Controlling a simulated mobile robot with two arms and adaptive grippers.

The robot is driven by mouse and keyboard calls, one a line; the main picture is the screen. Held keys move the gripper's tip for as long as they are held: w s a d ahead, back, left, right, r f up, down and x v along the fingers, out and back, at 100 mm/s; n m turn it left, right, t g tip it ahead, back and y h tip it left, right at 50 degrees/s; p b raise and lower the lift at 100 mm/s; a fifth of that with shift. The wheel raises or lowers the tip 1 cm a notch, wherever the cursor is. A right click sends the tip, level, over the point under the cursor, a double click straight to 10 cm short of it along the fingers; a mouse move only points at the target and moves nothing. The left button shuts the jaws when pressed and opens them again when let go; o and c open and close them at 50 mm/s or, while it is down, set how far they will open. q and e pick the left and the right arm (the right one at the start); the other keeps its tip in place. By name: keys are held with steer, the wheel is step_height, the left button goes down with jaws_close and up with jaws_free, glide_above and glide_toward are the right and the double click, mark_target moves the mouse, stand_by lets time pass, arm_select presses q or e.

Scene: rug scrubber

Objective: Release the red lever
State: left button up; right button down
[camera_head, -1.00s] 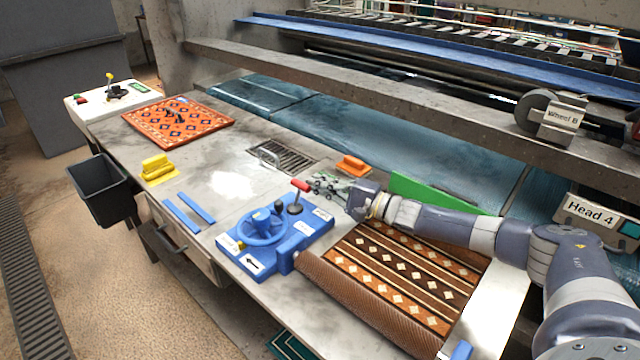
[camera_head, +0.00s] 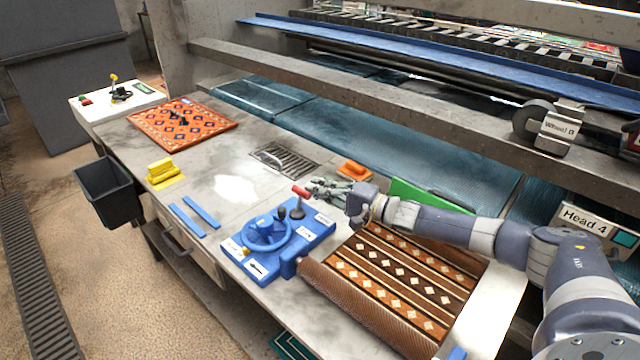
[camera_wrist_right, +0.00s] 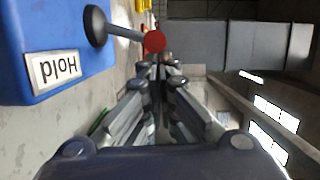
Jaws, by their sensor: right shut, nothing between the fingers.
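The red lever (camera_head: 300,192) stands on the blue control box (camera_head: 318,236), its red knob on a dark stem with a black round base. A blue handwheel (camera_head: 266,236) and a black knob are on the same box. My right gripper (camera_head: 318,187) is shut and empty, its fingertips close to the red knob. In the right wrist view, the red knob (camera_wrist_right: 154,41) shows just past the fingertips (camera_wrist_right: 160,66); I cannot tell whether they touch it. My left gripper is not in view.
A patterned brown rug (camera_head: 400,272) on a roller lies right of the box. An orange block (camera_head: 354,170) and a green panel (camera_head: 425,194) are behind my right arm. A metal drain grate (camera_head: 286,158), yellow block (camera_head: 161,170) and orange rug (camera_head: 180,122) lie farther left.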

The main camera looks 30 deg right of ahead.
mark_target(306, 194)
steer(key=a+r+n+p, duration=0.1)
steer(key=n+p, duration=0.1)
steer(key=p, duration=0.1)
steer(key=s+a+r+n+p, duration=0.1)
steer(key=a+n+p, duration=0.1)
steer(key=p, duration=0.1)
steer(key=shift+r+n+g+h, duration=0.2)
steer(key=shift+n+g+h, duration=0.1)
steer(key=shift+g+h, duration=0.1)
steer(key=shift+s+a+n+h+p, duration=0.2)
steer(key=shift+a+n+h+p, duration=0.1)
steer(key=shift+a+n+p, duration=0.45)
steer(key=shift+s+a+p, duration=0.1)
steer(key=shift+p, duration=0.3)
